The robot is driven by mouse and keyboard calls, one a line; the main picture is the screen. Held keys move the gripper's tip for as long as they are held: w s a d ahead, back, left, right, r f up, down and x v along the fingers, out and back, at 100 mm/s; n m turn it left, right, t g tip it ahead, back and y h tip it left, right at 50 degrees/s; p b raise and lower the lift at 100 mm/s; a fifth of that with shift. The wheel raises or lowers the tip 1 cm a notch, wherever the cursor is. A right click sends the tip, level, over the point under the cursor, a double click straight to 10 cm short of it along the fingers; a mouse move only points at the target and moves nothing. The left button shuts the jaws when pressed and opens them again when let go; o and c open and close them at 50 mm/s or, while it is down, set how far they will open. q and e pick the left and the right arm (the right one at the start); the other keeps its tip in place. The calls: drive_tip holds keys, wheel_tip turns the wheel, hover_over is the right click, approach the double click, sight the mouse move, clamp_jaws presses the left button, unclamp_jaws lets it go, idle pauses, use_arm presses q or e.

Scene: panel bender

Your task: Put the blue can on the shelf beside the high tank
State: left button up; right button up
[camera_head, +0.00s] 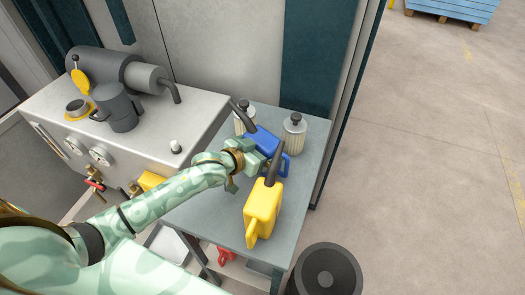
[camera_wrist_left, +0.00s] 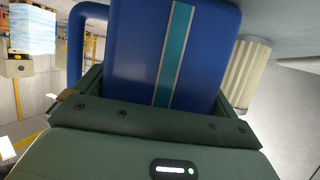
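The blue can (camera_head: 264,139), with a dark spout and a blue handle, is at the back of the grey shelf top (camera_head: 217,216). My left gripper (camera_head: 254,160) reaches it from the front left and partly hides it. In the left wrist view the blue can (camera_wrist_left: 165,50) with its teal stripe fills the space between my left fingers (camera_wrist_left: 162,98), which look shut on its sides. I cannot tell whether its base touches the shelf. A dark grey horizontal tank (camera_head: 103,68) lies on the pale cabinet at left. My right gripper is not in view.
A yellow can (camera_head: 262,208) with a dark spout stands close in front of the blue can. Ribbed jars (camera_head: 293,133) stand behind and right; one also shows in the wrist view (camera_wrist_left: 246,72). A grey pot (camera_head: 119,107) stands on the cabinet. A dark round bin (camera_head: 326,272) is at lower right.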

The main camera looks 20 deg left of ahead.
sight(262, 138)
use_arm(q)
drive_tip(key=shift+c, duration=0.6)
drive_tip(key=shift+r, duration=0.6)
wheel_tip(262, 138, up, 27)
drive_tip(key=p, duration=0.8)
